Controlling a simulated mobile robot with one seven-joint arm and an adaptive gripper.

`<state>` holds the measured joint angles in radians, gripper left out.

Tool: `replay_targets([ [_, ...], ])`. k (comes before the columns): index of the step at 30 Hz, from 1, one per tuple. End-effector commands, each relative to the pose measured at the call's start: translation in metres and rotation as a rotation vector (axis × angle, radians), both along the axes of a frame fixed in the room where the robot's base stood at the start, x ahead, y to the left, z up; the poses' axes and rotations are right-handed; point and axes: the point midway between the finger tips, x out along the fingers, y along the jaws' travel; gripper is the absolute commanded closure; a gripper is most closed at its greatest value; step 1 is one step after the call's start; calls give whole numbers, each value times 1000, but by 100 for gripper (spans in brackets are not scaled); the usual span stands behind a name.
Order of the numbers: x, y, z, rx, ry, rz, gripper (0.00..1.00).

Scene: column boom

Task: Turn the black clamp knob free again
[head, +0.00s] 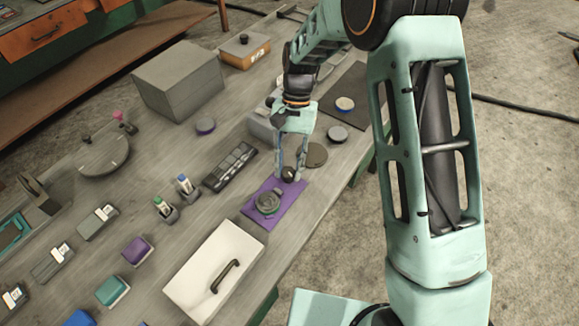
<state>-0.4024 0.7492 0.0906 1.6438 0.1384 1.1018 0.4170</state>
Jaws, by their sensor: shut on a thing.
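The black clamp knob (289,174) sits at the far end of a purple plate (290,209) on the workbench. My gripper (289,170) reaches down to it from above, its fingers on either side of the knob and shut on it. A dark grey-green round part (268,202) lies on the plate just in front of the knob. The lower part of the knob and how it joins the plate are too small to tell.
A white box with a black handle (197,272) stands nearer on the bench. A black slotted holder (230,166) lies left of the plate. A round brown disc (316,155) and a grey puck (337,133) lie close behind my gripper. The bench edge runs close on the right.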

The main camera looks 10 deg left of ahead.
Motion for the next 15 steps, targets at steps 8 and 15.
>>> replay_targets([
  [8,0,3,0,1,-1,228,97],
  [15,0,3,0,1,0,357,97],
])
